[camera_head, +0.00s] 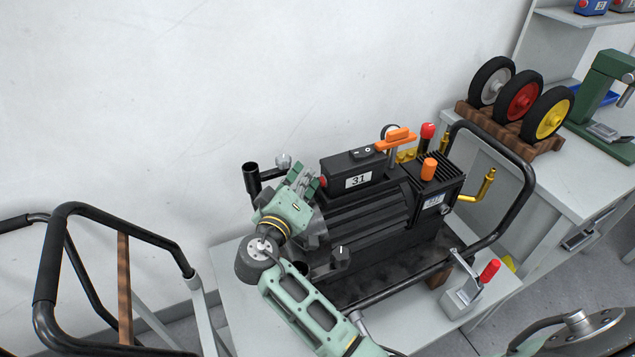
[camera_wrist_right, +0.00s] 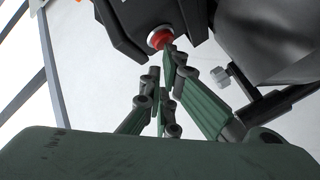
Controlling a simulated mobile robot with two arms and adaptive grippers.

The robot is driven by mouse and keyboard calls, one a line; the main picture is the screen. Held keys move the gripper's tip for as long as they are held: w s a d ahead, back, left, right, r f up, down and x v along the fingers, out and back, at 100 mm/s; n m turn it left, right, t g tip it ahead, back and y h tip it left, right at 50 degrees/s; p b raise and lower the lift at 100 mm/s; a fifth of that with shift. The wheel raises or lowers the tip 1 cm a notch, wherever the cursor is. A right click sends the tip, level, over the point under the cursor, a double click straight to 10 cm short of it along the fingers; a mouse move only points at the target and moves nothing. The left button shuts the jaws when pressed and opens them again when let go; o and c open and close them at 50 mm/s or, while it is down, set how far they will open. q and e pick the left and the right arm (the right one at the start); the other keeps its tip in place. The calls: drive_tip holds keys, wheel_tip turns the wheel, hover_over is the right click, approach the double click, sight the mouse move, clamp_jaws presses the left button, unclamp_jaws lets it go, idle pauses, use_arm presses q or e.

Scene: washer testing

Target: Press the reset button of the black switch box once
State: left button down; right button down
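The black switch box (camera_head: 354,173) carries a label reading 31 and sits on top of the black motor unit in the head view. Its red button (camera_head: 323,181) is on its left end. The button also shows at the top of the right wrist view (camera_wrist_right: 161,38), in a pale ring. My right gripper (camera_head: 306,182) is at the left end of the box, its fingertips close to the button. In the right wrist view, one green fingertip (camera_wrist_right: 170,62) overlaps the button's lower edge; contact cannot be told. Whether the fingers are shut is unclear. My left gripper is not in view.
The motor unit (camera_head: 372,225) stands in a black tubular frame on a pale table (camera_head: 232,282). An orange handle (camera_head: 398,138) and a red-knobbed lever (camera_head: 427,131) rise behind the box. Wheels on a wooden rack (camera_head: 548,143) stand at right. A black pipe (camera_head: 251,178) is left of the gripper.

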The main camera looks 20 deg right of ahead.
drive_tip(key=shift+d, duration=0.6)
idle(0.4)
drive_tip(key=shift+a, duration=0.1)
idle(0.3)
drive_tip(key=shift+a+b, duration=0.6)
drive_tip(key=shift+a, duration=0.45)
